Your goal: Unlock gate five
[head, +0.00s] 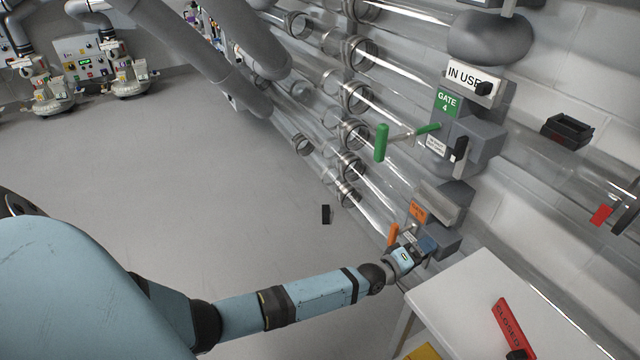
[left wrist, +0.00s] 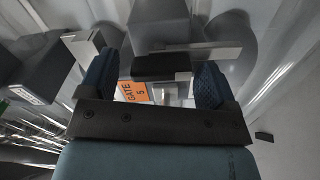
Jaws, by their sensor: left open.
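Gate five's orange label (head: 418,211) is on the grey gate housing (head: 441,203) on the tube wall, with an orange handle (head: 392,235) beside it. My left gripper (head: 427,245) is at the housing, just below the label. In the left wrist view the two blue fingertips (left wrist: 158,85) are open and spread apart. A black block (left wrist: 161,67) on a grey part lies between them; I cannot tell whether either finger touches it. The orange "GATE 5" label (left wrist: 132,91) shows behind the left finger. My right gripper is not in view.
Gate 4 (head: 448,102), with a green handle (head: 381,142) and an "IN USE" sign (head: 465,77), is above. A white table (head: 455,303) with a red "CLOSED" sign (head: 500,325) stands at the lower right. A small black piece (head: 326,214) shows against the open grey floor.

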